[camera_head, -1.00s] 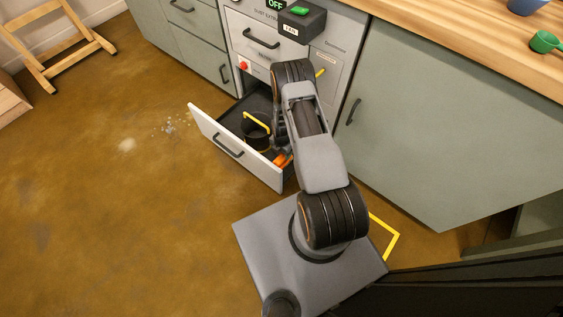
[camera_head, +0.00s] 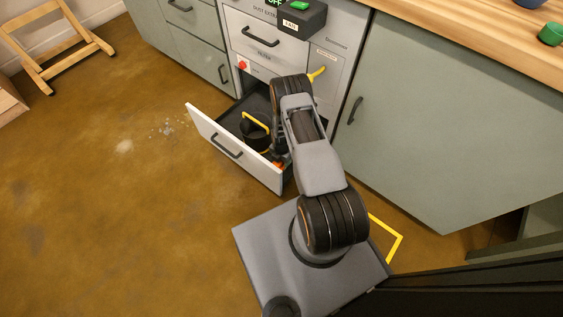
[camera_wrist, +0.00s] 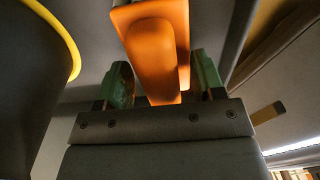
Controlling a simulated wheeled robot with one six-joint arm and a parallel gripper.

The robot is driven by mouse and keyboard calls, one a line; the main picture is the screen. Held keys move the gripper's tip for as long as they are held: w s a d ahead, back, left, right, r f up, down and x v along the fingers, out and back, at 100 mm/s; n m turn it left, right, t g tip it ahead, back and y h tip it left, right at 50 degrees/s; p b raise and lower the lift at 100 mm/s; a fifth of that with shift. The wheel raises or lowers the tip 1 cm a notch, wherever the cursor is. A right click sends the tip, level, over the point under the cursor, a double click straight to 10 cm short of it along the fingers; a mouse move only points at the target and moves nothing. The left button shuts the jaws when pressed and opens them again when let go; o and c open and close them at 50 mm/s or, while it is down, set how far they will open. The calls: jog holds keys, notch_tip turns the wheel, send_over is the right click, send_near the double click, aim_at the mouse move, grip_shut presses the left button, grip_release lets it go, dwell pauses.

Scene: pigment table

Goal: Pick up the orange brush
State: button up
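The orange brush (camera_wrist: 158,50) shows large in the wrist view, between the two green fingertips of my gripper (camera_wrist: 163,82). The fingers stand apart, with a gap visible at the left of the brush; I cannot tell whether the right finger touches it. In the head view a small orange part of the brush (camera_head: 279,165) shows inside the open drawer (camera_head: 231,152), by its right front corner. My arm hides the rest of it and my gripper there.
A black container (camera_head: 255,134) with a yellow handle stands in the drawer, left of my arm; its yellow edge also shows in the wrist view (camera_wrist: 68,40). Grey-green cabinets (camera_head: 440,120) and a wooden worktop (camera_head: 470,38) lie to the right. The floor left of the drawer is mostly clear.

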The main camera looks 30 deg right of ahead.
jog(key=c, duration=0.9)
jog(key=shift+c, duration=0.2)
notch_tip(320, 180, up, 10)
jog(key=p, duration=0.3)
jog(key=shift+p, duration=0.4)
